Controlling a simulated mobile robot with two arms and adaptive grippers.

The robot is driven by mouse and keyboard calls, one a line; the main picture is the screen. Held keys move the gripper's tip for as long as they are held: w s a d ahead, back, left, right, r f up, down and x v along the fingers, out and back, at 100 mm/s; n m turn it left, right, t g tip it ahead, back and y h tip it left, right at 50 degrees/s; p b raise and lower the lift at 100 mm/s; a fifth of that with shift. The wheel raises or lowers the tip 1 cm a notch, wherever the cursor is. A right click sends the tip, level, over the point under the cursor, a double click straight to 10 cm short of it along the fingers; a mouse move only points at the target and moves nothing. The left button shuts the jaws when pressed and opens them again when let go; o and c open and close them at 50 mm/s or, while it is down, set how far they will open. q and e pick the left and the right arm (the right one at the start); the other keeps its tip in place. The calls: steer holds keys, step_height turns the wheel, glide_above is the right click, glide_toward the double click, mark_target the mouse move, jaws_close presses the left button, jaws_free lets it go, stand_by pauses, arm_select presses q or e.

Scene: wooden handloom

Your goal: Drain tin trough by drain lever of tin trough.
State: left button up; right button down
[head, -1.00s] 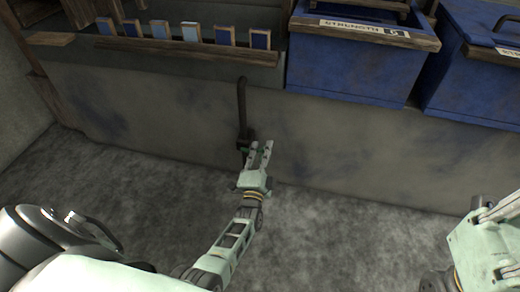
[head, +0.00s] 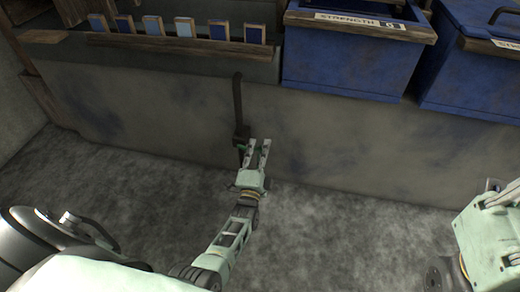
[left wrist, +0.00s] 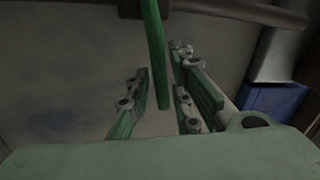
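A long grey, blue-stained wall (head: 340,145), which looks like the front of the tin trough, runs across the head view. A dark upright pipe (head: 238,100) runs down it to a dark fitting. My left gripper (head: 257,148) is open just right of this fitting. In the left wrist view a green bar (left wrist: 153,45), apparently the drain lever, reaches down between the spread fingers (left wrist: 165,98). I cannot tell whether they touch it. My right gripper (head: 500,192) is at the right edge, its fingers partly cut off.
Two blue bins stand at the upper right, one labelled "STRENGTH" (head: 345,65) and another (head: 470,85) beside it. A wooden rail (head: 180,43) with several blue sample cards is at the upper left. The grey floor (head: 340,225) is clear in front of the wall.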

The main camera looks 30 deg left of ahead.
arm_select(q)
steer(key=shift+o, duration=0.6)
steer(key=v, duration=0.7)
steer(key=shift+s, duration=0.25)
